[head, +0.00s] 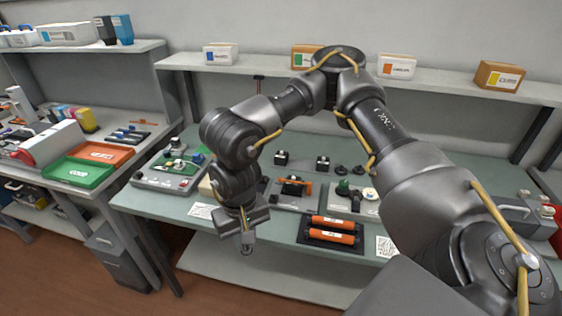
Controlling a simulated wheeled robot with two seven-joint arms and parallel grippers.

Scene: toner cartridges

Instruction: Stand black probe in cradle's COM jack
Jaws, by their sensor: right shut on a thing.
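My right gripper (247,248) points down in front of the bench's front edge, left of the orange cartridges. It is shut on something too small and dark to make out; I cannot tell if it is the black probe. No black probe shows clearly elsewhere. A grey fixture with an orange bar (296,188), perhaps the cradle, sits mid-bench behind and right of the gripper. My arm partly hides it, and no COM jack can be made out. My left gripper is not in view.
Two orange cartridges (333,222) lie in a black tray. A grey unit with a green board (178,166) stands at the left, and a fixture with green and white round parts (352,194) right of centre. Boxes line the shelf (450,84). Green (78,172) and orange (101,152) trays sit on the left bench.

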